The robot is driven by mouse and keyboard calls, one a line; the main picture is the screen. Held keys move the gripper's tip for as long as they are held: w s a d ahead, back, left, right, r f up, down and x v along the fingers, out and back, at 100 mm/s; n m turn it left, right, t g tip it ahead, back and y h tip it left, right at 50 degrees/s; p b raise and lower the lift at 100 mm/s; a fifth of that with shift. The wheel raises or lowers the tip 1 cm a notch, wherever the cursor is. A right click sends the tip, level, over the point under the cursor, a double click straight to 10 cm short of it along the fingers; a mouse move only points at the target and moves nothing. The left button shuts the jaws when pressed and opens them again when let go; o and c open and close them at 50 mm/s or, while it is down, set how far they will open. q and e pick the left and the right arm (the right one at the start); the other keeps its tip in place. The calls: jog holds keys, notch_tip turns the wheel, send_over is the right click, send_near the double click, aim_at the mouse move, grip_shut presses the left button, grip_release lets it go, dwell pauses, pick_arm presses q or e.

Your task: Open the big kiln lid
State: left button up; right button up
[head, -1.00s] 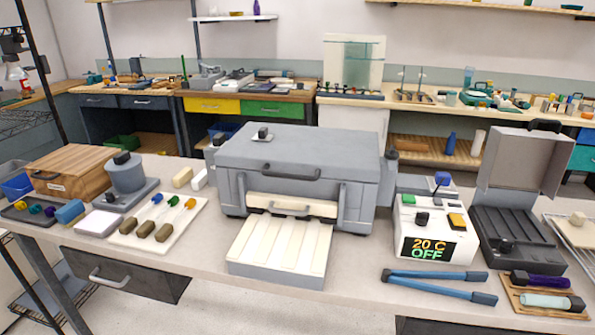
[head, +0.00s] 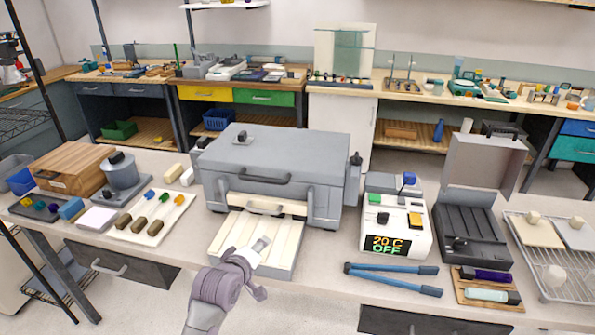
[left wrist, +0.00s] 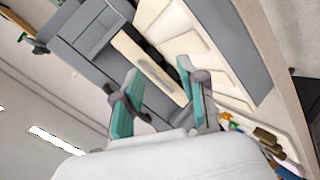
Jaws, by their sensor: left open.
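The big kiln (head: 330,205) is a grey box in the middle of the bench. Its lid (head: 290,150) is down and shut, with a dark bar handle (head: 265,178) along its front edge and a small knob on top. A cream front piece with its own handle sits below, and a ribbed cream slab (head: 225,238) lies in front. My left gripper (head: 262,243) is over this slab, in front of the kiln and apart from the lid handle. In the left wrist view its teal-padded fingers (left wrist: 160,95) are spread and empty, with the kiln (left wrist: 90,28) beyond. My right gripper is not in view.
A white controller (head: 397,218) reading 20 C OFF stands right of the kiln, with blue-handled tongs (head: 395,275) in front of it. An open-lidded grey box (head: 475,230) is farther right. A white tray (head: 150,228) of tools and a wooden box (head: 75,165) are left.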

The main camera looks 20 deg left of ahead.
aim_at(267, 182)
pick_arm(q)
jog(key=w+a+r+n+t+y, duration=0.1)
jog(key=w+a+r+n+t, duration=0.25)
jog(key=r+n, duration=0.45)
jog(key=w+a+p, duration=0.1)
jog(key=w, duration=0.3)
jog(key=w+a+m, duration=0.1)
jog(key=w, duration=0.3)
jog(key=w+a+m+p, duration=0.1)
jog(key=w, duration=0.3)
jog(key=shift+w+a+r+g+y+p, duration=0.1)
jog(key=shift+w+g+y+p, duration=0.15)
jog(key=shift+w+y+p, duration=0.1)
jog(key=shift+w+a+f, duration=0.15)
jog(key=shift+w+f, duration=0.05)
jog(key=shift+w, duration=0.4)
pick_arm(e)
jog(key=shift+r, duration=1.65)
pick_arm(q)
grip_shut()
